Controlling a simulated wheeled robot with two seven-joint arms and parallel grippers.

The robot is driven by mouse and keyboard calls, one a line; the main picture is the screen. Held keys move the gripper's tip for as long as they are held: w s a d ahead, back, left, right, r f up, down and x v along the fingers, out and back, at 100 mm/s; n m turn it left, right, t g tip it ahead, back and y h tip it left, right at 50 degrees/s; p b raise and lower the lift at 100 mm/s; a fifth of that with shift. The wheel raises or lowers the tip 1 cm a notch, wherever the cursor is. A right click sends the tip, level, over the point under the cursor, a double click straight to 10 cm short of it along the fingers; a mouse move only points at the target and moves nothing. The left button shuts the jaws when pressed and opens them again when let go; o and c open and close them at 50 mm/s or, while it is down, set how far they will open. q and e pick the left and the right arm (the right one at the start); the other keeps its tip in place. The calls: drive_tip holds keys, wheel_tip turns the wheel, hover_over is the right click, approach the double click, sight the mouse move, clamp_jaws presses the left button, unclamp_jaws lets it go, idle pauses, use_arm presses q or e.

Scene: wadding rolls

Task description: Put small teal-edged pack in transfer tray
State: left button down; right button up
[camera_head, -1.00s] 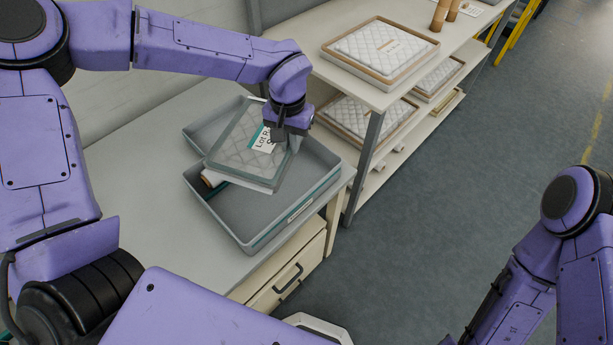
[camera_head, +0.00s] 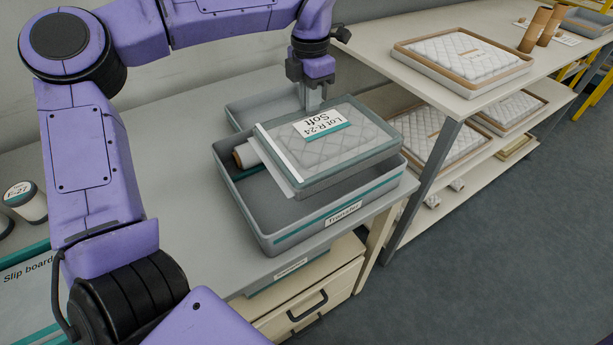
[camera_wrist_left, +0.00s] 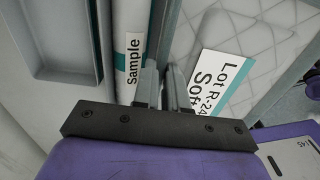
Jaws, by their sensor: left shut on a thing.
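The small teal-edged pack (camera_head: 350,150) is a clear-topped box of quilted white wadding with a label reading "Lot R-24 Soft". My left gripper (camera_head: 312,104) is shut on its far edge. The left wrist view shows the fingers (camera_wrist_left: 160,85) at that edge beside the pack (camera_wrist_left: 265,45). The pack is over the grey transfer tray (camera_head: 262,215), which has a teal band and a "Transfer" label. It looks tilted; whether its underside touches the tray is hidden. My right gripper is out of view.
A white roll (camera_head: 247,153) lies at the tray's left, partly under the pack; a "Sample" label (camera_wrist_left: 133,60) shows in the left wrist view. Another grey tray (camera_head: 238,112) stands behind. Shelves at right hold boxed wadding (camera_head: 462,52).

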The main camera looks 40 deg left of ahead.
use_arm(q)
wheel_tip(320, 180, down, 10)
drive_tip(key=shift+r, duration=0.2)
drive_tip(key=c, duration=1.4)
unclamp_jaws()
drive_tip(key=shift+f, duration=0.1)
drive_tip(key=shift+c, duration=0.2)
wheel_tip(320, 180, up, 12)
drive_tip(key=shift+r+p, duration=0.15)
drive_tip(key=shift+p, duration=0.2)
